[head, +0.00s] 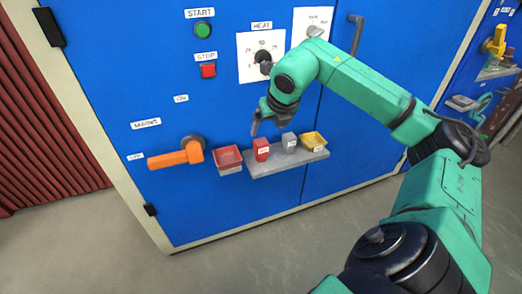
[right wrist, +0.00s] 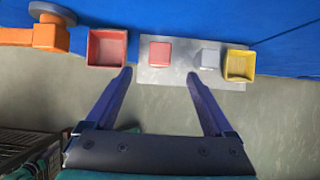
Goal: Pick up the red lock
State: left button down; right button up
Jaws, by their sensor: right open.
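The red lock (head: 261,149) is a small red block with a white label, standing on a grey shelf (head: 262,167) on the blue cabinet front. In the right wrist view the red lock (right wrist: 160,53) shows from above, ahead of and between the fingertips. My right gripper (head: 269,126) is open and empty, above the shelf near the red lock and apart from it. Its two fingers (right wrist: 160,74) show spread in the wrist view. My left gripper is not in view.
A red tray (head: 229,163) is left of the lock; a grey block (head: 290,143) and a yellow tray (head: 313,146) are right of it. An orange handle (head: 172,157) sticks out at the left. The floor (head: 230,265) below is clear.

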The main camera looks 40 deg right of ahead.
aim_at(261, 141)
jog(key=x, duration=1.1)
jog(key=shift+w+d+f, duration=0.15)
jog(key=shift+w+f, duration=0.05)
jog(key=shift+w, duration=0.1)
jog(key=shift+r, duration=0.1)
jog(key=shift+c, duration=0.9)
grip_shut()
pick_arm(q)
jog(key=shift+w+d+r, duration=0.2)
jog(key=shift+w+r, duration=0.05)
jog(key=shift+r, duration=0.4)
